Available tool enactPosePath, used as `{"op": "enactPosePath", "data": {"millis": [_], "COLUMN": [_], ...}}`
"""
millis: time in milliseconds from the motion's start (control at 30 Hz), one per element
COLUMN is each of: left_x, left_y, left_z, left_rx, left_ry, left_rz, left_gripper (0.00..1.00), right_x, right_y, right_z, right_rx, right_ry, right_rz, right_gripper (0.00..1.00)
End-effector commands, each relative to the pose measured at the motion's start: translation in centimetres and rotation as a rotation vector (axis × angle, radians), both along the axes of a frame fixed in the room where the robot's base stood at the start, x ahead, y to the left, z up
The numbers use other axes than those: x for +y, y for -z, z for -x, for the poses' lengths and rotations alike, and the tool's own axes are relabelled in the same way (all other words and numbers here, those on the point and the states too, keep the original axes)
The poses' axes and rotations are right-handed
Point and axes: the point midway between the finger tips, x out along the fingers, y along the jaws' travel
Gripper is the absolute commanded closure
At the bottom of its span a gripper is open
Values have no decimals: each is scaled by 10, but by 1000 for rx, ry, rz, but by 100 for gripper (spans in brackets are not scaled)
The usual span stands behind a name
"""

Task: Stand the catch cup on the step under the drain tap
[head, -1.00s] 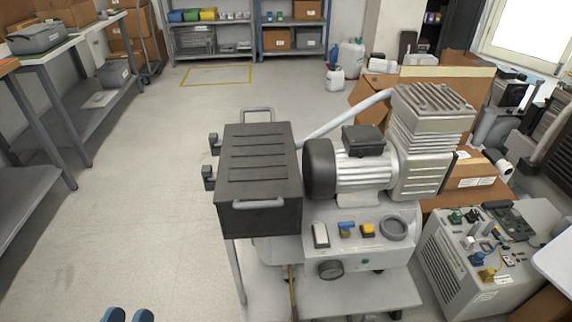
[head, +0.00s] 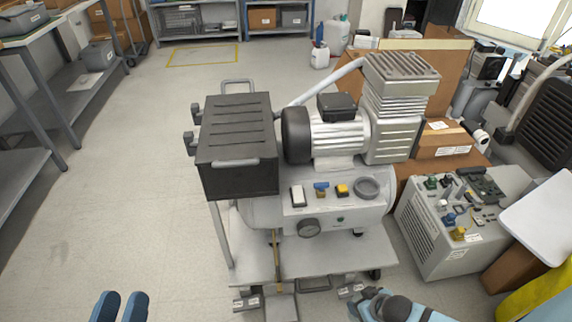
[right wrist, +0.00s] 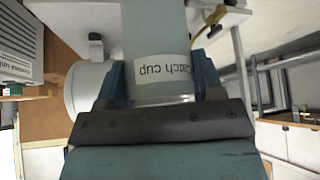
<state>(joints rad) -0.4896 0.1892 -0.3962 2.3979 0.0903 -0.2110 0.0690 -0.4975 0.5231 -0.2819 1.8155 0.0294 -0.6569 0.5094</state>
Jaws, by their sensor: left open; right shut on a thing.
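The catch cup (right wrist: 160,45) is a pale grey-blue cylinder with a white label, upside down in the right wrist view. My right gripper (right wrist: 162,85) is shut on it, with a blue finger on each side. In the head view my right arm shows at the bottom; the cup cannot be made out there. A thin brass-coloured pipe (head: 277,248) runs down the compressor's front; a brass fitting (right wrist: 214,16), possibly the drain tap, shows beside the cup. A grey plate (head: 281,308), perhaps the step, lies below the pipe. My left gripper (head: 120,307) is open and empty at bottom left.
The compressor (head: 335,205) stands on a pale base plate (head: 325,262) with a black box (head: 238,145) at its left. Small labelled blocks (head: 246,303) flank the grey plate. A grey unit (head: 460,225) stands at right. Floor at left is clear.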

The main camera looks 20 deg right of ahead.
Motion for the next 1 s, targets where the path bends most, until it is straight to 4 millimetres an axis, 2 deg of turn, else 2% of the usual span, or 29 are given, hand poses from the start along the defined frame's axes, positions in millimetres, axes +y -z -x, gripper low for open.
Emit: {"op": "enactPosePath", "data": {"millis": [33,300,400,500,700,900,1000], "left_x": [0,0,0,0,0,0,0], "left_y": [0,0,0,0,0,0,0], "left_z": [0,0,0,0,0,0,0], "left_rx": [0,0,0,0,0,0,0], "left_ry": [0,0,0,0,0,0,0], "left_rz": [0,0,0,0,0,0,0], "left_gripper": [57,57,57,57,57,57,57], "right_x": [7,44,57,68,86,97,101], "right_y": [-28,-172,-225,-268,-340,-387,-404], "right_z": [-14,-80,-103,-123,-154,-175,-183], "right_rx": [-11,-19,-20,-18,-13,-8,-7], "right_ry": [1,21,30,37,48,57,60], "right_rz": [-3,-5,-6,-6,-4,-3,-2], "right_gripper": [74,74,74,74,74,74,74]}}
